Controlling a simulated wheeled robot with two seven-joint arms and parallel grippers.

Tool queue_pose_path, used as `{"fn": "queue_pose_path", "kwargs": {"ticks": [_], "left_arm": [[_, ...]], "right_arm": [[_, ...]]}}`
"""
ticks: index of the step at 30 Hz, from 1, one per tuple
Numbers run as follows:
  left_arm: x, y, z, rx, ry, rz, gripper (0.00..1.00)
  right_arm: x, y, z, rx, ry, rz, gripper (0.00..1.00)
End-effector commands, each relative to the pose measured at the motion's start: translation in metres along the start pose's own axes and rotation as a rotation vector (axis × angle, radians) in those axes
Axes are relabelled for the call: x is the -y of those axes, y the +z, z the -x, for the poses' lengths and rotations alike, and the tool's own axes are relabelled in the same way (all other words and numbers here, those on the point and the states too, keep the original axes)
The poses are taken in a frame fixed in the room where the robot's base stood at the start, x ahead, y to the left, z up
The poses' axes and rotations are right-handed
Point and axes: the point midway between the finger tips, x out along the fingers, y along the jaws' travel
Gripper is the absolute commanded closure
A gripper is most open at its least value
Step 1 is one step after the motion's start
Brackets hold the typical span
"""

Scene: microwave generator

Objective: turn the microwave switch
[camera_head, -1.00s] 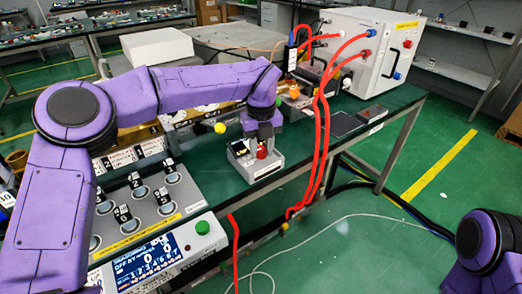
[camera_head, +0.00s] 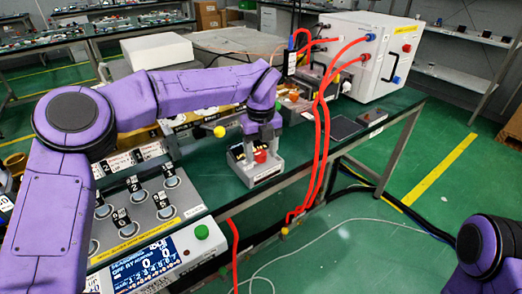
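A small grey control box (camera_head: 266,173) with a red knob (camera_head: 261,157) on top stands near the front edge of the green bench. It looks like the switch unit. My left gripper (camera_head: 257,144) points down right over this box, behind or beside the red knob. Its fingertips are partly hidden, so I cannot tell whether they touch the box or are open. The white microwave generator cabinet (camera_head: 352,52) with red cables stands at the back right. Only a purple link of my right arm shows at the lower right; its gripper is out of view.
A panel with several round sockets (camera_head: 165,198) and a display unit with a green button (camera_head: 202,232) lie at the left front. Red cables (camera_head: 322,130) hang over the bench edge right of the box. A flat dark plate (camera_head: 340,126) lies farther right.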

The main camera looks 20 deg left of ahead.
Motion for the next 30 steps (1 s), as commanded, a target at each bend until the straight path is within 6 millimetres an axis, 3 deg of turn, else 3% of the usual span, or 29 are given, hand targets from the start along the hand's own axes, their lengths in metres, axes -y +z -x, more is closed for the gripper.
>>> {"fn": "queue_pose_path", "kwargs": {"ticks": [5, 18, 30], "left_arm": [[0.000, 0.000, 0.005, 0.000, 0.001, -0.001, 0.40], [0.001, 0.000, 0.096, 0.002, -0.001, 0.000, 0.40], [0.000, 0.000, 0.106, 0.000, 0.000, -0.001, 0.40]], "right_arm": [[0.000, 0.000, 0.001, 0.000, 0.000, 0.000, 0.57], [-0.001, -0.004, 0.011, 0.000, 0.000, 0.000, 0.57], [-0.001, -0.005, 0.012, 0.000, 0.000, 0.000, 0.57]]}}
